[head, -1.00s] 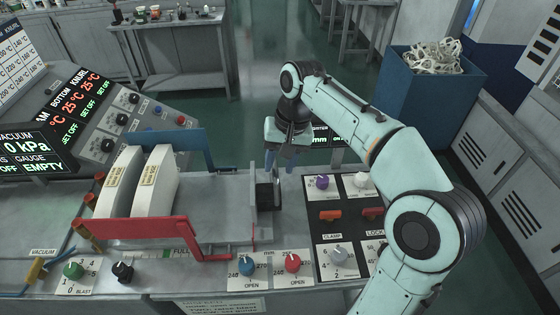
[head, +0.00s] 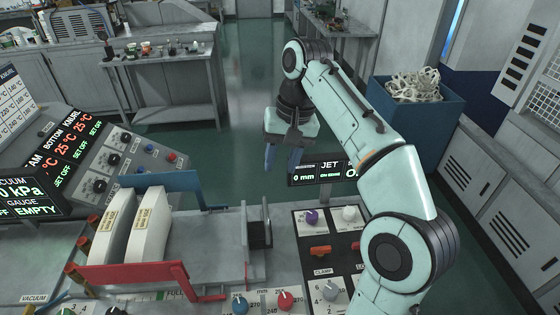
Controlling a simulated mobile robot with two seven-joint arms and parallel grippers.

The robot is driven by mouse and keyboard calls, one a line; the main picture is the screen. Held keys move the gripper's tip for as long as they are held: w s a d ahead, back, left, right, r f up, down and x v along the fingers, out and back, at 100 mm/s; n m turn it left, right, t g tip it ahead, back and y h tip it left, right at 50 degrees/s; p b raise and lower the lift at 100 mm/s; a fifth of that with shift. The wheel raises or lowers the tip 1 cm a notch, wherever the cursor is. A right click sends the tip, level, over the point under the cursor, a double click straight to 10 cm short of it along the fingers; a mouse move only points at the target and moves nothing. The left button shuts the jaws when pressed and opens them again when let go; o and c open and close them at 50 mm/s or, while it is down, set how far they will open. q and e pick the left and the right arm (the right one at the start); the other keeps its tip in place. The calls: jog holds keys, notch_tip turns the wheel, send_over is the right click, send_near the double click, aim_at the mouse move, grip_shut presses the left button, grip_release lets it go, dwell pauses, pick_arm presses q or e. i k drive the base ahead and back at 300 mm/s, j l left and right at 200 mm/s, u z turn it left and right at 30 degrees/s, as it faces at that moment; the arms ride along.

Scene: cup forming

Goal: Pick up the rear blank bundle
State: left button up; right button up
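Two white blank bundles (head: 115,223) (head: 151,224) with yellowish labels stand side by side, leaning slightly, in the tray at lower left. They sit between a blue rail (head: 178,181) behind and a red rail (head: 135,275) in front. I cannot tell for sure which one is the rear bundle. My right gripper (head: 283,160) points down, up and to the right of the bundles, well apart from them. Its two blue fingers are spread with nothing between them. My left gripper is not in view.
A dark block (head: 259,235) and upright plate stand at the tray's right end. A knob panel (head: 325,250) and a JET display (head: 323,172) lie right of it. A blue bin (head: 425,112) of white scraps stands at the back right. A sloped control console (head: 110,160) is at left.

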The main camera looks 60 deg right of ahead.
aim_at(152, 223)
jog(key=k+j, duration=0.15)
jog(key=j, duration=0.25)
jog(key=k+j, duration=0.15)
jog(key=j, duration=0.25)
jog(key=k+j, duration=0.15)
jog(key=j, duration=0.25)
jog(key=k+j, duration=0.15)
jog(key=j, duration=0.25)
jog(key=k+j, duration=0.1)
jog(key=j, duration=0.3)
